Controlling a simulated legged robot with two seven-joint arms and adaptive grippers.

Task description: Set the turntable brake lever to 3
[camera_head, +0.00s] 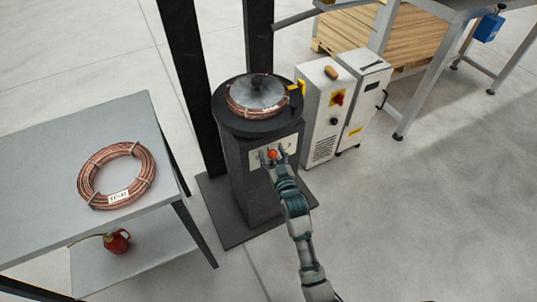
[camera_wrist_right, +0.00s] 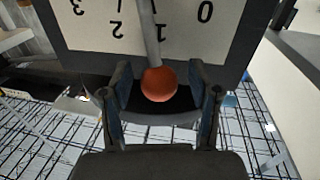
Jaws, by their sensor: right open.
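The turntable brake lever is a pale rod (camera_wrist_right: 150,35) ending in an orange-red ball knob (camera_wrist_right: 160,84); the knob also shows in the head view (camera_head: 272,153). Behind it is a white scale plate (camera_wrist_right: 215,28) marked 0, 1, 2, 3, upside down in the wrist view. The rod crosses the plate just beside the 1, on the side toward the 2. My right gripper (camera_wrist_right: 159,78) is open, its fingers on either side of the knob, with gaps visible. It also shows at the front of the turntable pedestal (camera_head: 250,185). My left gripper is not in view.
A copper coil (camera_head: 257,97) lies on the turntable atop the pedestal. A grey table (camera_head: 45,185) with another copper coil (camera_head: 117,176) stands left, a red oil can (camera_head: 117,241) on its lower shelf. Cabinets (camera_head: 325,115) stand close right. The floor at lower right is clear.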

